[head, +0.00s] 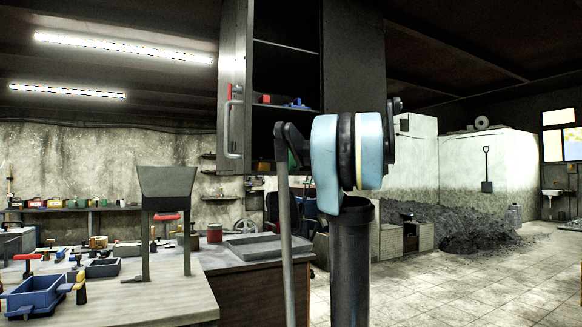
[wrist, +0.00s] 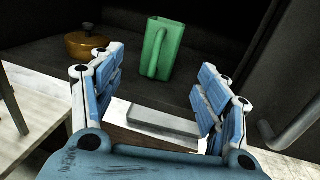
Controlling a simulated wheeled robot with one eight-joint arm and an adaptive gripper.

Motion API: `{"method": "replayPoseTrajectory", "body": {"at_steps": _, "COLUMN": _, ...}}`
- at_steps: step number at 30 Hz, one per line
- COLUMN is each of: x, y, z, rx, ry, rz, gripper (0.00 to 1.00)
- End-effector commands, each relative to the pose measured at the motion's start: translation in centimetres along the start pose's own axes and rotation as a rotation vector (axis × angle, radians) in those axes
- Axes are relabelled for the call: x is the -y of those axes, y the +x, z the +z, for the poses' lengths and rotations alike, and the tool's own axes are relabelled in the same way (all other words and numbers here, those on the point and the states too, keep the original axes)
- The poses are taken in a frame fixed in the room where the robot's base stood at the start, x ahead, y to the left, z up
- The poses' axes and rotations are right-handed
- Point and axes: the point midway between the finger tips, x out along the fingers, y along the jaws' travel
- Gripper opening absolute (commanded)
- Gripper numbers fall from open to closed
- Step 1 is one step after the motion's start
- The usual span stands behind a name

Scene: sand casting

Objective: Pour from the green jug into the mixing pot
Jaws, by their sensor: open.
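The green jug (wrist: 165,47) stands upright on a dark shelf in the wrist view, its handle turned towards me. An orange-brown pot (wrist: 87,46) with a dark knob-like top stands to its left on the same shelf; I cannot tell whether it is the mixing pot. My gripper (wrist: 162,66) is open and empty, its blue fingers spread wide. The jug shows beyond the fingertips, between them and apart from them. In the head view my arm blocks part of the shelf, and I cannot make out my gripper there.
The tall dark cabinet (head: 354,60) has an open door (head: 232,80) with a long handle (wrist: 293,128). A grey tray (head: 265,247) lies on the bench below. A grey hopper on legs (head: 166,187) stands on the nearer table (head: 165,298).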

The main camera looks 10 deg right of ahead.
Motion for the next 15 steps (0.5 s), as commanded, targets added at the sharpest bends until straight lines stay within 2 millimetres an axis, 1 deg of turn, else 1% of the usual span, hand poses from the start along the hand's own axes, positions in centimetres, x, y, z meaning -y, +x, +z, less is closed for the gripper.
{"method": "replayPoseTrajectory", "body": {"at_steps": 1, "x": -0.1, "y": 1.0, "z": 0.0, "rx": 0.000, "ry": 0.000, "rz": 0.003, "gripper": 0.69}}
{"method": "replayPoseTrajectory", "body": {"at_steps": 9, "x": -0.1, "y": 5.6, "z": 0.0, "rx": -0.001, "ry": -0.002, "rz": 0.003, "gripper": 0.69}}
{"method": "replayPoseTrajectory", "body": {"at_steps": 12, "x": -0.1, "y": 6.8, "z": 0.0, "rx": -0.001, "ry": -0.002, "rz": 0.002, "gripper": 0.69}}
{"method": "replayPoseTrajectory", "body": {"at_steps": 15, "x": -0.1, "y": 7.4, "z": 0.0, "rx": -0.001, "ry": -0.002, "rz": 0.001, "gripper": 0.69}}
